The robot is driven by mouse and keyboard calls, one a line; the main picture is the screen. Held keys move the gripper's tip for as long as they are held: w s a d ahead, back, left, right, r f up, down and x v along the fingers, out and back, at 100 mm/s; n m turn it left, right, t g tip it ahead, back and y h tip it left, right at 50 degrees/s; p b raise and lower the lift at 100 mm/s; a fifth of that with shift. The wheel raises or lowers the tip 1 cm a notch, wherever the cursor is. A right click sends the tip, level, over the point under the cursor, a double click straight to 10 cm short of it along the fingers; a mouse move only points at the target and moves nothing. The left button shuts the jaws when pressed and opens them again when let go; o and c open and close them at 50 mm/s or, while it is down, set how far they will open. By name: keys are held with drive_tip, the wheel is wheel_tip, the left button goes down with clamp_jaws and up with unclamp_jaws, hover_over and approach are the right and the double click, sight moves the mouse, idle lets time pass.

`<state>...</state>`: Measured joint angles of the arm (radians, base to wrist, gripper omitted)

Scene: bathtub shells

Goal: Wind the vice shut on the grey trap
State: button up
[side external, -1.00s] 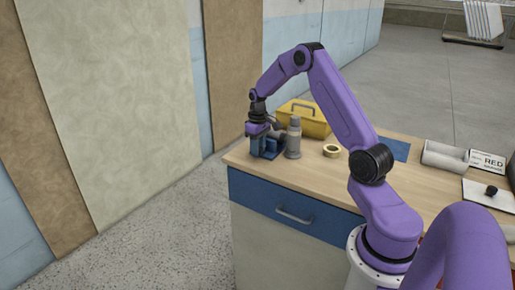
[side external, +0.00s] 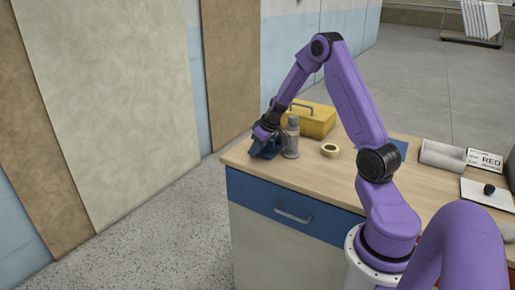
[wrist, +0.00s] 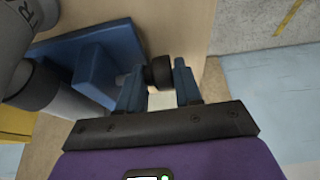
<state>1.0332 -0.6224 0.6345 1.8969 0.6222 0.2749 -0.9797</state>
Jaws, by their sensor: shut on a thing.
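The blue vice (side external: 268,151) sits at the near left corner of the bench, partly hidden by my gripper. In the wrist view the vice (wrist: 96,70) shows as a blue block and plate with a short screw leading to a dark round knob (wrist: 159,71). My gripper (wrist: 158,84) is shut on this knob, one finger on each side. In the side view my gripper (side external: 262,134) is tilted at the vice. The grey trap (side external: 292,138) stands upright right beside the vice; a grey rounded body (wrist: 62,99) shows at the wrist view's left. Whether the jaws touch it is hidden.
A yellow toolbox (side external: 311,120) stands behind the trap, and a tape roll (side external: 330,150) lies to the right. A blue mat, a grey cylinder (side external: 441,155), a "RED" sign (side external: 485,160) and a white board are further right. The bench's front middle is clear.

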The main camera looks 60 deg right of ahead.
drive_tip(key=shift+w+a, duration=0.1)
drive_tip(key=shift+a, duration=0.4)
drive_tip(key=o, duration=0.8)
drive_tip(key=shift+d, duration=0.1)
drive_tip(key=shift+d, duration=0.2)
drive_tip(key=v, duration=1.7)
drive_tip(key=shift+r, duration=0.25)
